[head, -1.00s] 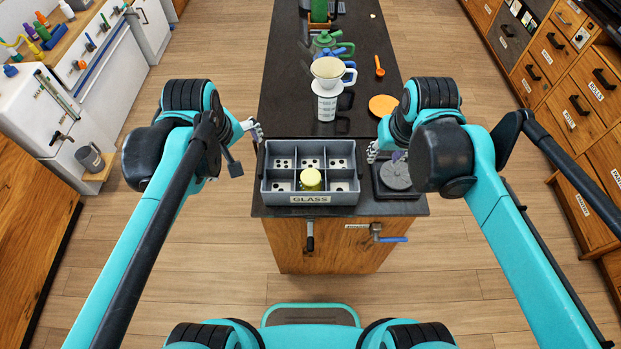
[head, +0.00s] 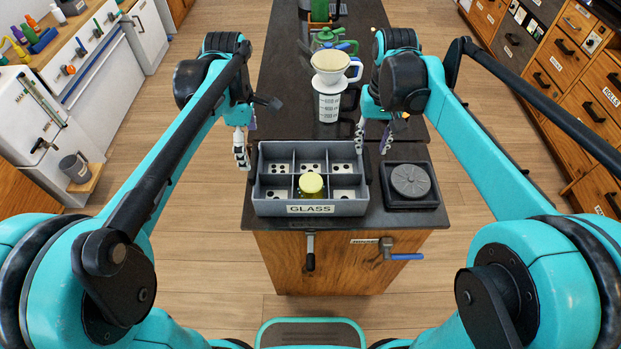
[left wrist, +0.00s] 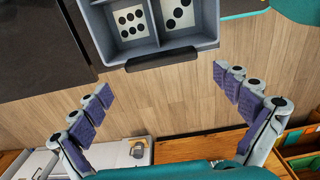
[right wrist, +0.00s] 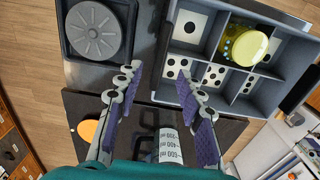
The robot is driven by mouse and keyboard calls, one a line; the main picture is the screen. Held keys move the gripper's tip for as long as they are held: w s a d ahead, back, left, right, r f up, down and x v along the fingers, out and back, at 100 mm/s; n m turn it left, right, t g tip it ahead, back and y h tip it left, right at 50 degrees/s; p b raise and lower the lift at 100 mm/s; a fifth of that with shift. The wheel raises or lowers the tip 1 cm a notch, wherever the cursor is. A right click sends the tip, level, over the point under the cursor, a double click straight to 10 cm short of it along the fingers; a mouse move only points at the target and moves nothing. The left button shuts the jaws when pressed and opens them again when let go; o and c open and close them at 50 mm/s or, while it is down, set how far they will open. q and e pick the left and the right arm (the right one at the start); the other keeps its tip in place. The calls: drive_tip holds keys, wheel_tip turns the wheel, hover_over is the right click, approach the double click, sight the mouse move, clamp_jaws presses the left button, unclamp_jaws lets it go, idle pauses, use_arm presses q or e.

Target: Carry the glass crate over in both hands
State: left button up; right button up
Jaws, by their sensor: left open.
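The grey glass crate (head: 311,208) with six compartments stands on the dark counter's near end, its GLASS label facing me. A jar with a yellow-green lid (head: 311,184) stands in its front middle compartment. My left gripper (head: 243,150) is at the crate's left end. In the left wrist view my open left gripper (left wrist: 162,82) has its fingers apart on either side of the crate's dark end handle (left wrist: 162,60), not touching it. My right gripper (head: 372,138) is open above the crate's back right corner. In the right wrist view its fingertips (right wrist: 158,75) are apart, empty, near the crate's end wall.
A dark square tray with a round grey disc (head: 411,180) sits right of the crate. A measuring jug with a white dripper (head: 330,85) stands behind it. An orange disc (right wrist: 88,131) shows in the right wrist view.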

sight(252, 161)
use_arm(q)
wheel_tip(252, 161, down, 7)
drive_tip(key=shift+f, duration=0.1)
use_arm(e)
wheel_tip(252, 161, down, 7)
drive_tip(key=shift+f, duration=0.1)
use_arm(q)
drive_tip(key=c, duration=0.9)
use_arm(e)
drive_tip(key=c, duration=0.9)
use_arm(q)
drive_tip(key=shift+c, duration=1.3)
use_arm(e)
clamp_jaws()
